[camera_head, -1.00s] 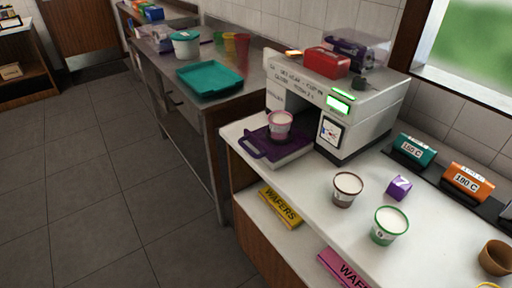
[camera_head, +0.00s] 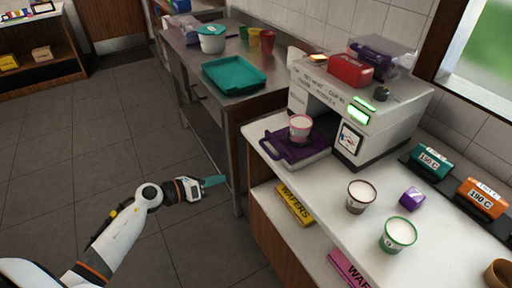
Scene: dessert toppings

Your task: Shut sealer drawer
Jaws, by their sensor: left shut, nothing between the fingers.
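The sealer (camera_head: 388,125) is a white machine with green lit displays at the back of the white counter. Its drawer (camera_head: 297,147), with a purple plate and a purple loop handle (camera_head: 273,151), is pulled out to the front left. A pink cup (camera_head: 300,127) stands in the drawer's plate. My left gripper (camera_head: 224,180) is shut and empty, over the floor left of the counter and lower than the drawer, apart from the handle. My right gripper is not in view.
A brown cup (camera_head: 361,197), a green cup (camera_head: 398,235) and a purple cube (camera_head: 411,198) stand on the counter (camera_head: 330,220). Yellow wafers (camera_head: 294,205) and pink wafers (camera_head: 346,268) lie on the shelf below. A steel table (camera_head: 240,97) with a teal tray (camera_head: 234,74) stands behind left.

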